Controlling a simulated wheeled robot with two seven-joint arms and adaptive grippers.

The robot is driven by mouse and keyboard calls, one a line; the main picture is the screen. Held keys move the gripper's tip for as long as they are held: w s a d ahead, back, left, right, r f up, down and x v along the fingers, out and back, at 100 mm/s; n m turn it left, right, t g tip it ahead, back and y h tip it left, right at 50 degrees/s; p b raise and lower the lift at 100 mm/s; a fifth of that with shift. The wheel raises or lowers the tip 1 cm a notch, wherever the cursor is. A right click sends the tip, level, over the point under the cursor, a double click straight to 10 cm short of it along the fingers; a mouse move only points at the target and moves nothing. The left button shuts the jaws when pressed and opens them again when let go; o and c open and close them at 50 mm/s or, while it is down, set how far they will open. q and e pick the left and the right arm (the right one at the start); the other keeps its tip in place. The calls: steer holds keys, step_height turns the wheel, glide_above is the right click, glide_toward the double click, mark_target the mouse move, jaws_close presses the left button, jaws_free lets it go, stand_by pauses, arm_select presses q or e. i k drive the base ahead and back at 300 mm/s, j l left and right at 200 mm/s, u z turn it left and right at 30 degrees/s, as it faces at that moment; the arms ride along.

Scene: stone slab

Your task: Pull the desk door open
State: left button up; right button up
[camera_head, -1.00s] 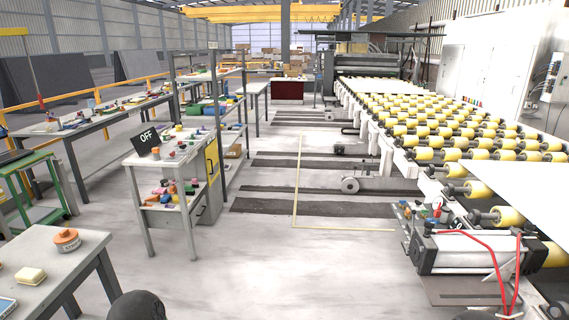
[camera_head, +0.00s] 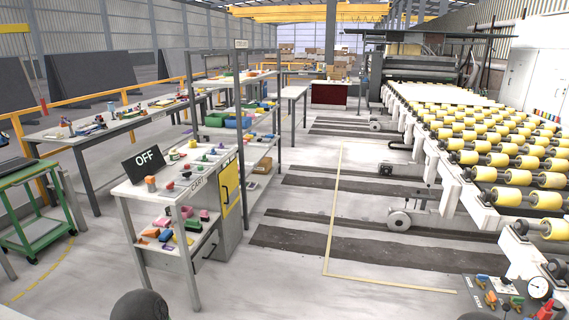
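The desk (camera_head: 185,188) stands left of the middle, with a white top holding a black "OFF" sign (camera_head: 143,160) and small coloured items. A yellow door-like panel (camera_head: 229,184) with a dark handle-like mark is on its right side, seen at a steep angle. It looks flush with the desk, but I cannot tell for sure whether it is fully shut. Both my grippers are out of view; only dark rounded parts of mine show at the bottom edge.
Bare floor (camera_head: 290,285) lies in front and to the right of the desk. A roller conveyor (camera_head: 455,150) runs along the right side, with a gauge panel (camera_head: 515,295) at bottom right. A green table (camera_head: 35,205) and a long workbench (camera_head: 110,125) stand at left.

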mark_target(229, 180)
steer(key=i+u, duration=0.4)
steer(key=i, duration=1.6)
steer(key=i+u, duration=0.15)
steer(key=i, duration=0.25)
steer(key=i+l+u, duration=0.2)
steer(key=i, duration=0.2)
steer(key=i+l+u, duration=0.15)
steer(key=i, duration=0.2)
steer(key=i+u, duration=0.35)
steer(key=i+l+u, duration=0.1)
steer(key=u, duration=0.25)
steer(key=i+l+u, duration=0.2)
steer(key=u, duration=0.2)
steer(key=i, duration=0.1)
